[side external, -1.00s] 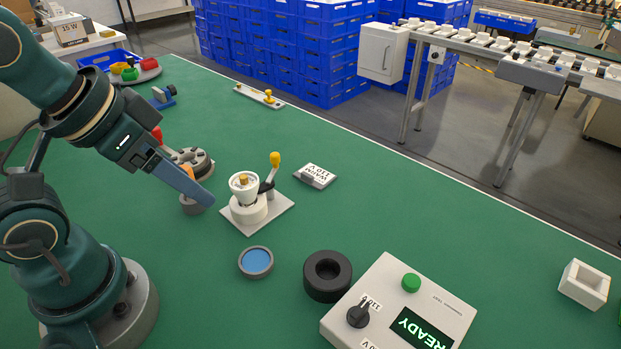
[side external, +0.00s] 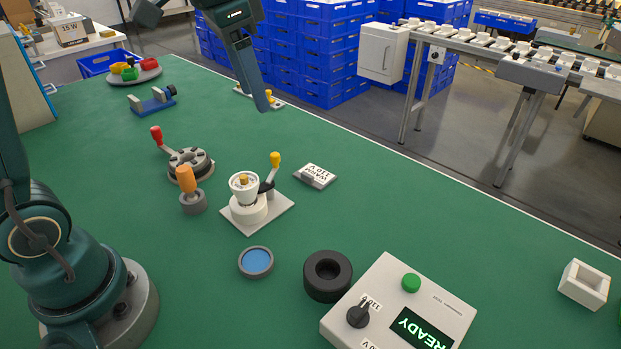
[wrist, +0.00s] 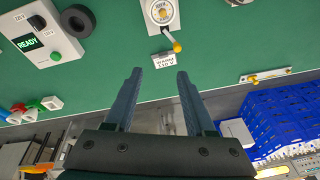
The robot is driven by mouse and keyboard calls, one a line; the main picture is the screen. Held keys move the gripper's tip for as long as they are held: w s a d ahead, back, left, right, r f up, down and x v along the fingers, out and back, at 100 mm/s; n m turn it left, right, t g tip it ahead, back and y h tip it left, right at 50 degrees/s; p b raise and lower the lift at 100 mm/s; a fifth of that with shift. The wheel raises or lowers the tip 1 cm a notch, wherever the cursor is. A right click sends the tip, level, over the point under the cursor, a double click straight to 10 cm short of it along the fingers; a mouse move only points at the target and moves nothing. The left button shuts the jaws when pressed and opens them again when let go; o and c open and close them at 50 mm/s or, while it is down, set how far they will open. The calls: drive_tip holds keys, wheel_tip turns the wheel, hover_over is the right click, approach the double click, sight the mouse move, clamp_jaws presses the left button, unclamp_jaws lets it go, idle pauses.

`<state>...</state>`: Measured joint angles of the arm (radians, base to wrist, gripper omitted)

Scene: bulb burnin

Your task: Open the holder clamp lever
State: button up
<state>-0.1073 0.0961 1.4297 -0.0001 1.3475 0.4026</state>
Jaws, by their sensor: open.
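A label plate (side external: 315,175) lies right of the holder. A red-handled round fixture (side external: 190,165) and an orange-handled tool (side external: 186,182) stand to its left. A blue disc (side external: 256,262), a black ring (side external: 327,275) and a READY box (side external: 400,310) are in front.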

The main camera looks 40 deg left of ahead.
drive_tip(key=w+a+f+g, duration=0.1)
drive_tip(key=w+a+f, duration=0.2)
drive_tip(key=w+f, duration=0.2)
drive_tip(key=g, duration=0.2)
hover_over(275, 154)
wheel_tip(275, 154, down, 6)
drive_tip(key=shift+r, duration=0.15)
drive_tip(key=shift+f, duration=2.7)
clamp_jaws()
